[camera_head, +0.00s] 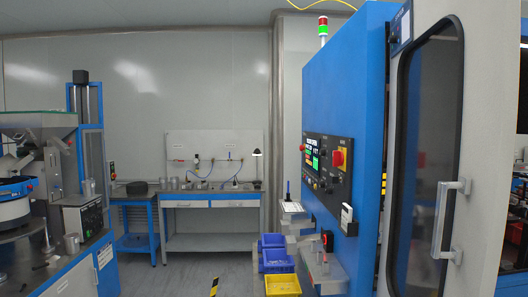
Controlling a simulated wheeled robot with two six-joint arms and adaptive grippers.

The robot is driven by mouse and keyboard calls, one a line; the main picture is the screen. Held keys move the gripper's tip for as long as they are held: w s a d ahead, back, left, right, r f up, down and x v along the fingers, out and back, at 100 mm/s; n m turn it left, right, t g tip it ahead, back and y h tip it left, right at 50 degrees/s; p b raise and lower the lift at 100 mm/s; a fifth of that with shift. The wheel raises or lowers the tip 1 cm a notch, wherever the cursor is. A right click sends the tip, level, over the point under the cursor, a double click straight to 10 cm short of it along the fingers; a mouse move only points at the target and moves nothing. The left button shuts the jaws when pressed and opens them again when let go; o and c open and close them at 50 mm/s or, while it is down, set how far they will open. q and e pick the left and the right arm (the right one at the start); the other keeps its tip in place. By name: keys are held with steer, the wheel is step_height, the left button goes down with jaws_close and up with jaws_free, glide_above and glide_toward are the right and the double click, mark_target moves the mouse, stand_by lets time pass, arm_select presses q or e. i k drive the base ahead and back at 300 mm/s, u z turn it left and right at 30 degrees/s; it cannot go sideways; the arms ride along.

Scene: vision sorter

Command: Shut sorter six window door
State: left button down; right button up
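A light grey door (480,120) with a tall dark window (428,130) rounded at its corners stands upright close at the right. A pale vertical bar handle (447,215) is fixed on its face near the window's right edge. The door is beside the blue cabinet (345,110) of a machine. A narrow dark gap shows between the cabinet and the door panel. From this view I cannot tell how far the door stands open. Neither of my grippers is in view, and nothing is seen touching the handle.
A control panel (327,165) with a red knob is on the cabinet side. Blue bins (276,262) and a yellow bin (283,286) sit below it. A workbench (212,198) stands at the back, another machine (40,180) at the left. The middle floor (185,277) is mostly free.

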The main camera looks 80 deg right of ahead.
mark_target(454, 68)
steer(key=z, duration=3.65)
steer(key=i, duration=1)
steer(key=z, duration=1.1)
steer(key=k, duration=0.7)
steer(key=z, duration=0.15)
